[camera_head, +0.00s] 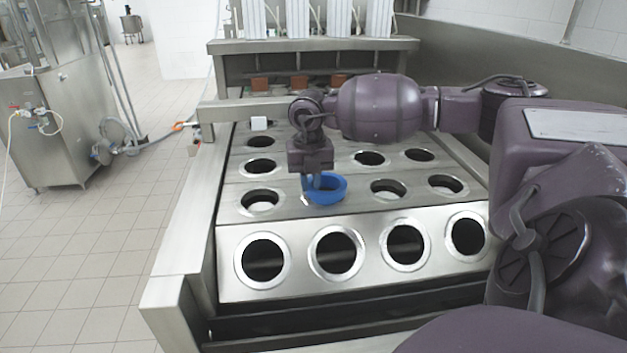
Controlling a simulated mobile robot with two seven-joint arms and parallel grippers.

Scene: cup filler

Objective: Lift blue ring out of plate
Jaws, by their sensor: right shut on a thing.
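The blue ring (326,191) is at a hole in the second row of the metal plate (285,222), second from the left. My right gripper (313,184) points down at the left part of the ring and is shut on it. The fingers are small and partly merge with the ring in the picture. I cannot tell whether the ring still sits in the hole or is just clear of it. My left gripper is not in view.
The other holes in the plates around the ring are open. The front plate (370,283) has a row of large rimmed holes. A metal side rail (190,215) borders the plates on the left. A steel machine (50,130) stands on the tiled floor at the far left.

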